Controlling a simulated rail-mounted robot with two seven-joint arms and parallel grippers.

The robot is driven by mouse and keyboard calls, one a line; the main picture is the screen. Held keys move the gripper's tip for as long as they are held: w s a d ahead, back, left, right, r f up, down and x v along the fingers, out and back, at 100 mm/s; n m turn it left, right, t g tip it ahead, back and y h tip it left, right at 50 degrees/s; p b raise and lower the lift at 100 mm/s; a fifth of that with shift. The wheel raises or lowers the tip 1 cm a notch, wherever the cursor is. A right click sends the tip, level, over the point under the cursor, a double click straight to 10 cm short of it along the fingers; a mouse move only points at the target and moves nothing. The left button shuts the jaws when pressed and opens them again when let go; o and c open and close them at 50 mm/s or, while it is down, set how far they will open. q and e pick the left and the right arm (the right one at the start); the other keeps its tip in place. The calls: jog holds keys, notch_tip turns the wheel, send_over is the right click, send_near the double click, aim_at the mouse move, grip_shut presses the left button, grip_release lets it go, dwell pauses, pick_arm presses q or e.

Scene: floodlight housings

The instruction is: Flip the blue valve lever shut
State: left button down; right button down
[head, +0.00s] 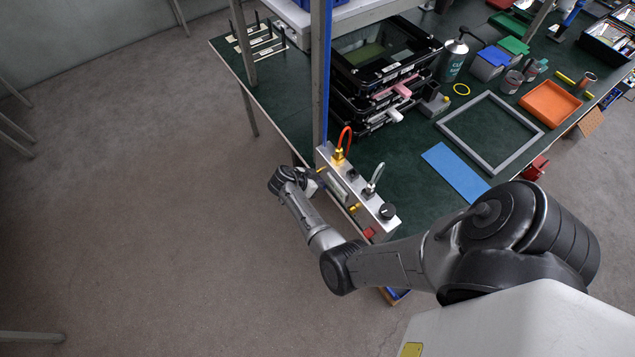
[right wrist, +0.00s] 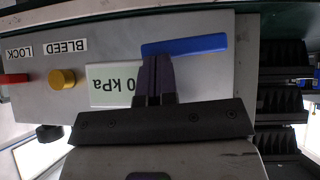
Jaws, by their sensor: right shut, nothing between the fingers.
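In the right wrist view the blue valve lever (right wrist: 186,45) lies lengthwise across the picture on the face of a grey metal panel (right wrist: 205,72). My right gripper (right wrist: 154,60) is shut and empty, its two dark fingers side by side. Their tips are at the lower edge of the lever near its left end; I cannot tell whether they touch it. In the head view my right gripper (head: 310,186) is beside the front of the silver valve box (head: 352,192) at the bench edge. The lever is hidden there. My left gripper is not in view.
On the panel are a yellow knob (right wrist: 62,79), a red part (right wrist: 14,79), BLEED and LOCK labels, and a kPa display (right wrist: 112,84) partly behind the fingers. A blue post (head: 321,70) rises beside the box. Open floor (head: 150,200) lies to the left.

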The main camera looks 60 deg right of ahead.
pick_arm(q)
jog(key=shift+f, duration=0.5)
pick_arm(e)
jog(key=shift+s+a+f, duration=0.1)
jog(key=shift+s+f, duration=0.05)
jog(key=shift+f, duration=0.4)
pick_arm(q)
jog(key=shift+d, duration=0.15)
